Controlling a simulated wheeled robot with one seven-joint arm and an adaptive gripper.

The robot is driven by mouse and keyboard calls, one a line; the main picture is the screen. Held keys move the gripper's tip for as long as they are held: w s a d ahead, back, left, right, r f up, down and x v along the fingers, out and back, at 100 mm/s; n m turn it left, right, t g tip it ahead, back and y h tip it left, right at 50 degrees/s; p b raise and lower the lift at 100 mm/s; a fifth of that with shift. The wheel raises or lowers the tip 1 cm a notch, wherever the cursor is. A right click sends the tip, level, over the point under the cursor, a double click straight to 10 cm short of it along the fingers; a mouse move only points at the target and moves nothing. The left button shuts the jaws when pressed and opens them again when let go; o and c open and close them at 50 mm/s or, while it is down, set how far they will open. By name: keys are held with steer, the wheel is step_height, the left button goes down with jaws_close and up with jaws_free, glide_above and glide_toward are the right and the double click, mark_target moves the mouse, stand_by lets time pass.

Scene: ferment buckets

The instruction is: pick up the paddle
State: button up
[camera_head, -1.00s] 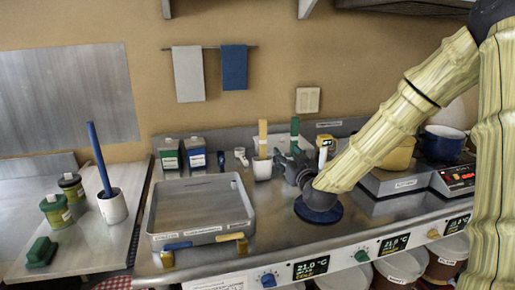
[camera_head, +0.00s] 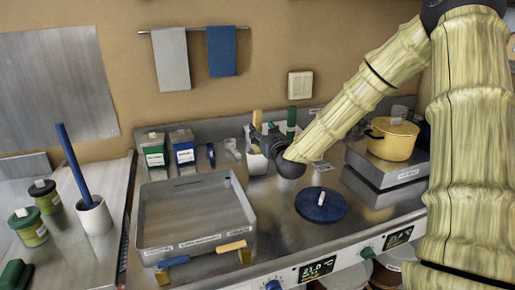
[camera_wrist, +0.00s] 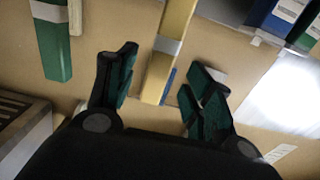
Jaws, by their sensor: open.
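Several paddle-like handles are in view, and I cannot tell which one is the paddle. A tan handle (camera_head: 257,118) and a green handle (camera_head: 291,117) stand upright at the back of the counter, by a white holder (camera_head: 257,163). A blue handle (camera_head: 70,160) leans in a white crock (camera_head: 94,216) at left. My gripper (camera_head: 263,133) is open in front of the tan handle and partly hides the holder. In the wrist view, the tan handle (camera_wrist: 172,45) shows between my open fingers (camera_wrist: 164,78), apparently untouched. The green handle (camera_wrist: 52,42) is outside them, at left.
A steel tray (camera_head: 145,215) lies left of my gripper, with a blue-handled and a tan-handled tool at its front edge. Two labelled boxes (camera_head: 183,150) stand behind it. A blue round disc (camera_head: 320,204) and a yellow pot (camera_head: 391,140) are to the right.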

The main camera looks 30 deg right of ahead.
mark_target(259, 128)
steer(key=shift+w+d+r, duration=0.1)
steer(key=shift+r, duration=0.05)
steer(key=w, duration=0.2)
steer(key=w+f+p, duration=0.1)
steer(key=shift+d, duration=0.35)
steer(key=shift+w+d+r, duration=0.15)
steer(key=shift+w+d, duration=0.05)
steer(key=shift+w, duration=0.65)
steer(key=shift+c, duration=0.2)
steer(key=c, duration=1.1)
